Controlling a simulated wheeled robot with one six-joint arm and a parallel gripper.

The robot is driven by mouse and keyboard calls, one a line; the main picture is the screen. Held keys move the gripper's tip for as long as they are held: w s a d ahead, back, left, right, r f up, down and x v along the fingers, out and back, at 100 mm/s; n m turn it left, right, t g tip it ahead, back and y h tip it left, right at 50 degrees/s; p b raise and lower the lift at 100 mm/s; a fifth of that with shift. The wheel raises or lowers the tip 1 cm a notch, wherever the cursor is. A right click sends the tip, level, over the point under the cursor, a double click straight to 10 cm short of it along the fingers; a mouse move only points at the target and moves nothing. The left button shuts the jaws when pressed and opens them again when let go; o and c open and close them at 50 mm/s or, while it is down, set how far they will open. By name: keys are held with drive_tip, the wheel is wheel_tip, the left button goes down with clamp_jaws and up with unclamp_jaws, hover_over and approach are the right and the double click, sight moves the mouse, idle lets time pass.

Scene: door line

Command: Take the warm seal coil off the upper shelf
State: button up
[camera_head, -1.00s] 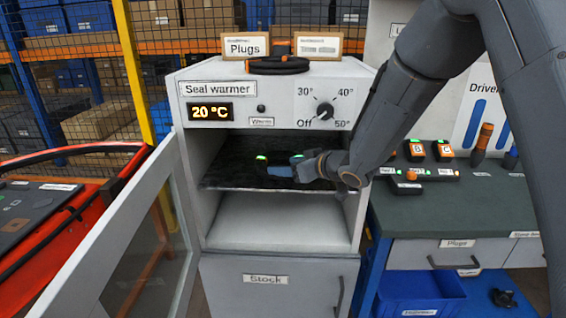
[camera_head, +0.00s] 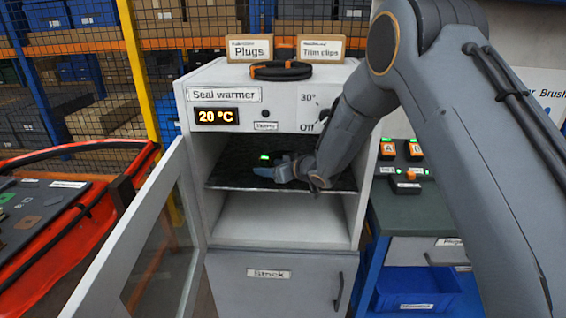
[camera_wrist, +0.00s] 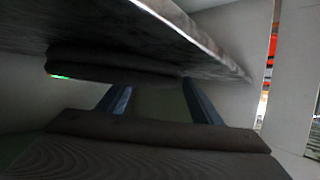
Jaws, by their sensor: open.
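The seal warmer (camera_head: 270,213) is a pale cabinet with its glazed door (camera_head: 150,235) swung open to the left. My gripper (camera_head: 264,171) reaches into the upper compartment, just above the dark upper shelf (camera_head: 235,183). In the wrist view its two blue fingers (camera_wrist: 157,90) are apart, with nothing seen clasped between them. A dark coil (camera_wrist: 105,66) lies across just beyond the fingertips, with a small green spot at its left end. In the head view a green mark (camera_head: 264,157) shows beside my gripper; the coil is mostly lost in shadow there. Whether fingers touch it, I cannot tell.
Another black coil with orange clips (camera_head: 282,71) lies on the warmer's top, before boxes marked Plugs (camera_head: 250,48) and Trim clips (camera_head: 322,48). The lower compartment (camera_head: 280,222) is empty. A green bench (camera_head: 405,208) stands at the right. The display reads 20 °C.

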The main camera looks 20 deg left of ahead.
drive_tip(key=shift+w+a+f, duration=0.1)
drive_tip(key=shift+w+a, duration=0.05)
drive_tip(key=shift+a, duration=0.05)
drive_tip(key=shift+c, duration=0.2)
drive_tip(key=c, duration=1.4)
clamp_jaws()
drive_tip(key=shift+r, duration=0.2)
